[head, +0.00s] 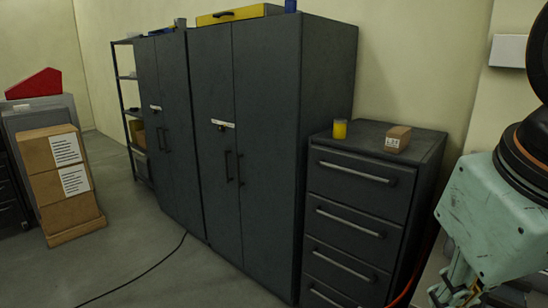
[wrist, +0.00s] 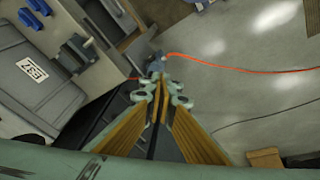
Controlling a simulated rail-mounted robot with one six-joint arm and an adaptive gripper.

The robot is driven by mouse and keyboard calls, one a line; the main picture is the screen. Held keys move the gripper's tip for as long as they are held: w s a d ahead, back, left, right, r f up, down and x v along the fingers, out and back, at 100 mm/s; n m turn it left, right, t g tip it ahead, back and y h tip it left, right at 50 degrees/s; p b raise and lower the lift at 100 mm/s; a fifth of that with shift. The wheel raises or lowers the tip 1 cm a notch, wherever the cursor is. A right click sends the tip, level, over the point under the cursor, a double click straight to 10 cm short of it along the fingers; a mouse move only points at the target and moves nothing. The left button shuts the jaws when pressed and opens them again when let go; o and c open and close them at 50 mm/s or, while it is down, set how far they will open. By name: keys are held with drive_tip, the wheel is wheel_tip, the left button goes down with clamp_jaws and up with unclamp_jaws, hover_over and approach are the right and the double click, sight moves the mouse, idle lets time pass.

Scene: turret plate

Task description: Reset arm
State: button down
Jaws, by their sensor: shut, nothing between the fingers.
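My arm shows at the right edge of the head view. Part of my gripper (head: 455,292) shows below its pale green housing, cut off by the bottom edge. In the wrist view my gripper (wrist: 161,88) has its fingers together at the tips, with nothing held between them. Its tips are over a cluttered area of floor and dark furniture; their height above it is hard to tell. I cannot make out a turret plate in either view.
Tall cabinets (head: 265,150) and stacked cartons (head: 60,180) stand farther left. An orange cable (wrist: 235,68) crosses the floor. A labelled grey case (wrist: 38,95) is at left.

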drive_tip(key=shift+m+y, duration=0.5)
drive_tip(key=shift+m, duration=0.2)
drive_tip(key=shift+s+a+f, duration=0.2)
drive_tip(key=shift+s+a, duration=0.4)
drive_tip(key=shift+s, duration=0.25)
drive_tip(key=shift+s+a+f, duration=0.15)
drive_tip(key=shift+s+a, duration=0.4)
drive_tip(key=shift+s, duration=0.3)
